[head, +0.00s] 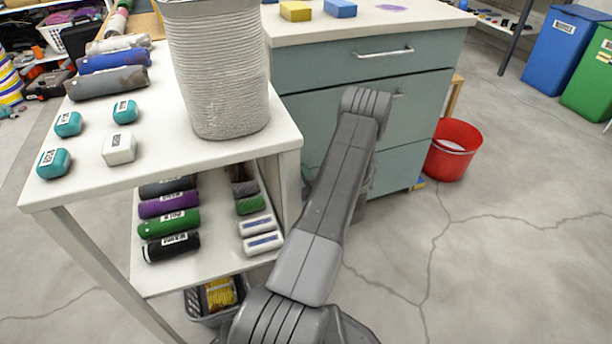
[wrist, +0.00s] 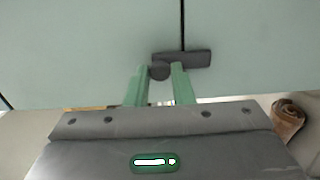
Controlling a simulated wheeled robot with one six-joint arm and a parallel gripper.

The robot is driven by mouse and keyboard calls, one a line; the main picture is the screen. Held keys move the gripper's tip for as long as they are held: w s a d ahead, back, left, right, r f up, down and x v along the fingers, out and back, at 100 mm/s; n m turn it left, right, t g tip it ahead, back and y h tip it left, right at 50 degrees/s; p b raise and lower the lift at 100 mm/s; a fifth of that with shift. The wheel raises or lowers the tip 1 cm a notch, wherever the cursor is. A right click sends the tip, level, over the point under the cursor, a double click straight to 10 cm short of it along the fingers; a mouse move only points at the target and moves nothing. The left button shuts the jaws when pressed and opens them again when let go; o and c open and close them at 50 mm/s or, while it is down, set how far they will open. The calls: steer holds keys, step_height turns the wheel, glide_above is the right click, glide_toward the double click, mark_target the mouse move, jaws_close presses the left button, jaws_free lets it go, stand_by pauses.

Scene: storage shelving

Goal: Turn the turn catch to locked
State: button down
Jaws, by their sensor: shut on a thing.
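The turn catch (wrist: 190,58) shows in the wrist view as a dark grey bar on pale grey-green panels. It lies almost level across the dark vertical seam between two panels. A round dark knob (wrist: 160,71) is at its left end. My gripper (wrist: 160,73) has its two green fingers on either side of this knob and is shut on it. In the head view my arm reaches to the grey-green drawer cabinet (head: 292,88), and the arm hides both my gripper and the catch.
A white shelf table (head: 210,150) with rolls, small boxes and a ribbed grey container (head: 222,75) stands close on the left. A red bucket (head: 452,155) stands right of the cabinet. Blue (head: 562,55) and green (head: 592,85) bins are farther right.

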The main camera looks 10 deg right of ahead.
stand_by(0.4)
steer(key=c, duration=1.3)
jaws_free()
steer(key=shift+o, duration=0.2)
steer(key=s+d+p, duration=0.2)
steer(key=s+p, duration=0.1)
steer(key=s, duration=1)
steer(key=shift+s+d, duration=0.3)
steer(key=shift+w, duration=0.1)
steer(key=w+a+b, duration=0.2)
steer(key=w+b, duration=0.1)
steer(key=w, duration=1)
steer(key=shift+w+a, duration=0.2)
steer(key=shift+a, duration=0.15)
steer(key=shift+s, duration=0.15)
